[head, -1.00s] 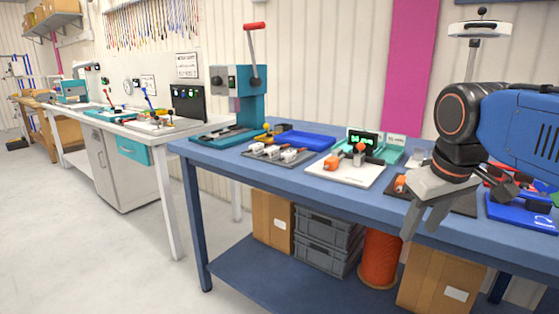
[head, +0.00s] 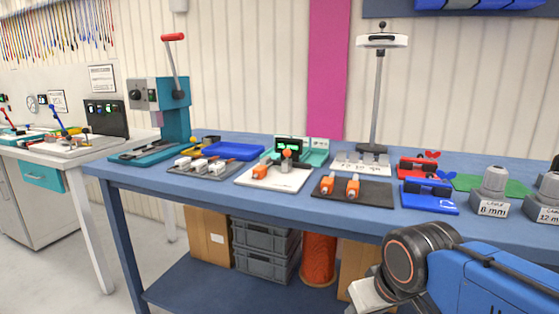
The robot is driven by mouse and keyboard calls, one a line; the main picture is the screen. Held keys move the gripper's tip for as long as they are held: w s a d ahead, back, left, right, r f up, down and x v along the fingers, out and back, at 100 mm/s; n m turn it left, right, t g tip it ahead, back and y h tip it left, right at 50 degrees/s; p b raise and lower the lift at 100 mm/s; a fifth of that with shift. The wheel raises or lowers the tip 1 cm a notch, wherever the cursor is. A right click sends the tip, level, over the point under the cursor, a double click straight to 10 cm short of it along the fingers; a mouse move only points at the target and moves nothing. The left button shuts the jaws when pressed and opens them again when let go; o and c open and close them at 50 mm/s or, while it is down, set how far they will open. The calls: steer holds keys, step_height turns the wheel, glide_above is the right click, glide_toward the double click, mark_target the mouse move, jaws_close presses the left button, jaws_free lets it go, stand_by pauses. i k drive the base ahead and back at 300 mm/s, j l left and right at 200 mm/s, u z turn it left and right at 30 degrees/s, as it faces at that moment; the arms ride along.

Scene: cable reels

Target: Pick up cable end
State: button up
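No loose cable end is clear to me in the head view. Two orange connector-like pieces (head: 340,186) stand side by side on a dark mat (head: 372,194) on the blue bench. Another orange piece (head: 261,171) lies on a white board (head: 287,181) to their left. White block-shaped pieces (head: 200,165) sit on a grey plate further left. My gripper (head: 364,299) is at the bottom edge, below and in front of the bench top, apart from all of these. Its fingertips are cut off or hidden, so its opening does not show.
The blue bench (head: 215,188) spans the view. A teal lever press (head: 165,110) stands at its left end. Floor is clear at left.

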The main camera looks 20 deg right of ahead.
mark_target(260, 171)
steer(key=z, duration=0.25)
steer(key=i+j+z, duration=0.1)
steer(key=j+z, duration=0.25)
steer(key=i+j+z, duration=0.1)
steer(key=j+z, duration=0.45)
steer(key=z, duration=0.15)
steer(key=j+z, duration=0.1)
steer(key=j, duration=0.65)
steer(key=j+z, duration=0.1)
steer(key=j, duration=0.7)
steer(key=k+j+z, duration=0.1)
steer(key=j, duration=0.65)
steer(key=k+j+z, duration=0.1)
steer(key=j, duration=0.65)
